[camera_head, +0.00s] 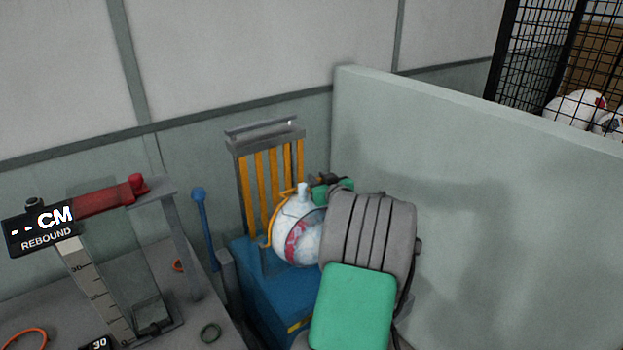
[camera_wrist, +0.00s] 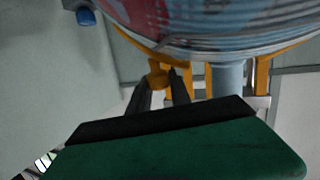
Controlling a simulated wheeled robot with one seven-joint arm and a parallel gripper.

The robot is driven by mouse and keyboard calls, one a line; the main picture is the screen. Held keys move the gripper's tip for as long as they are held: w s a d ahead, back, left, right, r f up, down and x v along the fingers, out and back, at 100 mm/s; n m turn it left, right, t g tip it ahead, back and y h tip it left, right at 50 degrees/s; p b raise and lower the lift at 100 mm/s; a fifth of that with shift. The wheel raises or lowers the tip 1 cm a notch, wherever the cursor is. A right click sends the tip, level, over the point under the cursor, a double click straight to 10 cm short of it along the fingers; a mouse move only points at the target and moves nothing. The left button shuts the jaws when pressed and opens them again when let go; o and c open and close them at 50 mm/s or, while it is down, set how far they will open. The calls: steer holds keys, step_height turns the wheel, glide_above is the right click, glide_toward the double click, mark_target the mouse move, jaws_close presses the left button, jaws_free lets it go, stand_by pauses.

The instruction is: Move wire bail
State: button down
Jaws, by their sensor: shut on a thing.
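The wire bail (camera_head: 268,232) is a thin orange-yellow wire that curves around the left side of a white ball (camera_head: 292,226) with red and blue marks, on a blue press base (camera_head: 270,290). In the wrist view, an orange end of the bail (camera_wrist: 158,72) sits between the dark fingertips of my gripper (camera_wrist: 165,76). The gripper is shut on it, close beneath the ball (camera_wrist: 200,18). In the head view my gripper (camera_head: 326,188) is at the ball's upper right, and my arm hides its fingertips and the ball's right side.
A frame with orange bars (camera_head: 270,180) stands behind the ball. A blue-knobbed lever (camera_head: 204,228) rises to the left. A rebound gauge (camera_head: 90,280) with a red arm stands further left. A pale panel (camera_head: 480,210) closes the right side, before a wire cage (camera_head: 540,60).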

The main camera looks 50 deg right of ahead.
steer(key=shift+w+f+g, duration=0.15)
steer(key=shift+w+g, duration=0.15)
steer(key=c, duration=1.2)
jaws_free()
